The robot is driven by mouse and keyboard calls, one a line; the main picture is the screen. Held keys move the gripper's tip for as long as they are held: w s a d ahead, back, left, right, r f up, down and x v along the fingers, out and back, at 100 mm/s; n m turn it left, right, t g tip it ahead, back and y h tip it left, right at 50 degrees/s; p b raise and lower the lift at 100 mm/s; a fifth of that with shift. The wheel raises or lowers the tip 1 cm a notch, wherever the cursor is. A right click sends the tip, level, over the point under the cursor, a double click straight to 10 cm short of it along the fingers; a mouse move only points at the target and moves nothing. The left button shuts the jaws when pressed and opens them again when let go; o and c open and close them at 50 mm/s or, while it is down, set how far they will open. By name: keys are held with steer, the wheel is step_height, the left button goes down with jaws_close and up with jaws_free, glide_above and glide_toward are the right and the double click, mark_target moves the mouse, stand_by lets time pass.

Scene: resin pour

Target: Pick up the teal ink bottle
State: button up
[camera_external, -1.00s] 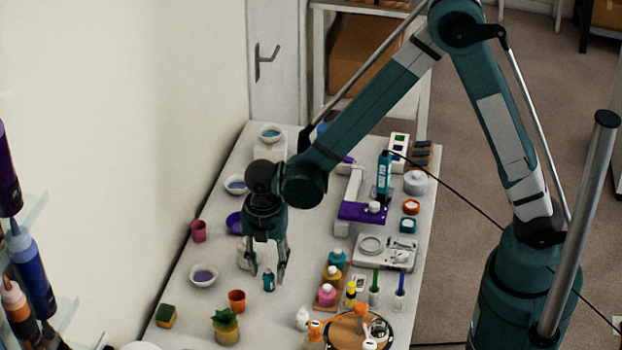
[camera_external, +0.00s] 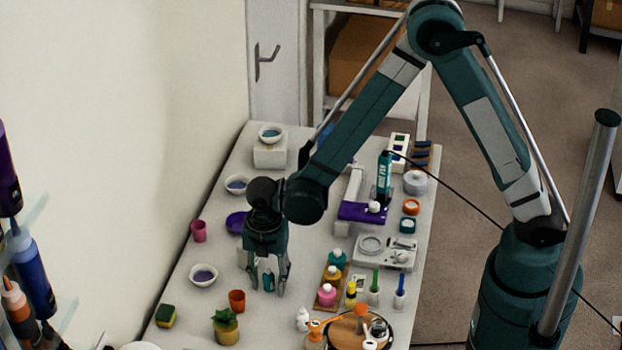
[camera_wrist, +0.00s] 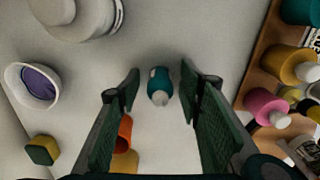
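The small teal ink bottle (camera_external: 268,281) stands upright on the white table, and in the wrist view the teal bottle (camera_wrist: 160,86) with its pale cap sits between the finger tips. My gripper (camera_external: 268,285) is low over the table with its fingers on either side of the bottle. In the wrist view my gripper (camera_wrist: 160,88) is open, with a gap between each finger and the bottle. The bottle is partly hidden by the fingers in the outside view.
An orange cup (camera_external: 237,300) and a potted plant (camera_external: 226,326) stand in front of the bottle. A wooden rack with teal, yellow and pink bottles (camera_external: 327,294) is to its right. A bowl of purple (camera_external: 203,275) is to its left.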

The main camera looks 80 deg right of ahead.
steer(key=c, duration=0.9)
steer(key=shift+r, duration=5)
